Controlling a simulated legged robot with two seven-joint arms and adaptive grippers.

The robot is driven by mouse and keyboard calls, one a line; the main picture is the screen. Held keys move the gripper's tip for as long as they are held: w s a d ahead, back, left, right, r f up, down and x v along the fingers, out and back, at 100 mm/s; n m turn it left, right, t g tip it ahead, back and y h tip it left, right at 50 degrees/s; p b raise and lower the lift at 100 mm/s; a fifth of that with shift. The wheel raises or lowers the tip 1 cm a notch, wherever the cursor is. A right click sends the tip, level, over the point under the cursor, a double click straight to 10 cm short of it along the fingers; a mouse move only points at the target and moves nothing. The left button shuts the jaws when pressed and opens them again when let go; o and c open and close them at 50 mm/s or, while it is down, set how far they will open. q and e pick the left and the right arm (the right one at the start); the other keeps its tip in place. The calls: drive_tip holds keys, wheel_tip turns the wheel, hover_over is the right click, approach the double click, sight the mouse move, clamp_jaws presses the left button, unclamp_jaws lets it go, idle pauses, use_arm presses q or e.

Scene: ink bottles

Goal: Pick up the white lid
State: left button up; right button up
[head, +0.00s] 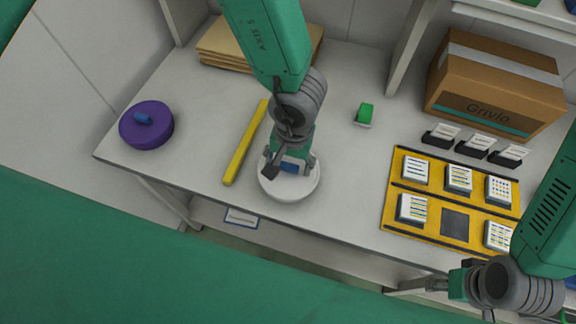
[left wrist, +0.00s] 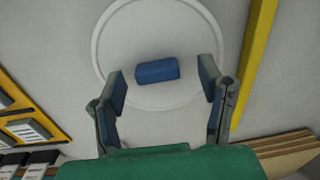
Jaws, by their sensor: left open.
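The white lid (head: 294,189) is a round disc with a blue handle (head: 289,168) in its middle, near the front edge of the table. It also shows in the left wrist view (left wrist: 180,35), with its blue handle (left wrist: 157,71) lying between the fingers. My left gripper (head: 290,168) is directly above the lid, open, with one finger on each side of the handle and a gap to it. It also shows in the left wrist view (left wrist: 163,88). My right gripper (head: 470,295) is at the lower right, and its fingers are mostly out of sight.
A purple lid (head: 146,125) with a blue handle is at the left. A yellow bar (head: 246,142) lies left of the white lid. A yellow tray (head: 397,180), a cardboard box (head: 494,87) and a green object (head: 365,113) are to the right. Brown boards (head: 222,45) lie behind.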

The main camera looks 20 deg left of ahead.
use_arm(q)
drive_tip(key=shift+d+f, duration=0.1)
drive_tip(key=shift+f, duration=0.35)
drive_tip(key=shift+w+d+f, duration=0.1)
drive_tip(key=shift+d, duration=0.15)
use_arm(e)
drive_tip(key=shift+w+d+f, duration=0.1)
drive_tip(key=shift+d+f, duration=0.05)
drive_tip(key=shift+d, duration=0.2)
use_arm(q)
drive_tip(key=shift+a, duration=0.15)
drive_tip(key=c, duration=0.7)
drive_tip(key=shift+a, duration=0.15)
drive_tip(key=shift+c, duration=0.3)
use_arm(e)
drive_tip(key=shift+a, duration=0.2)
use_arm(q)
drive_tip(key=shift+c, duration=0.4)
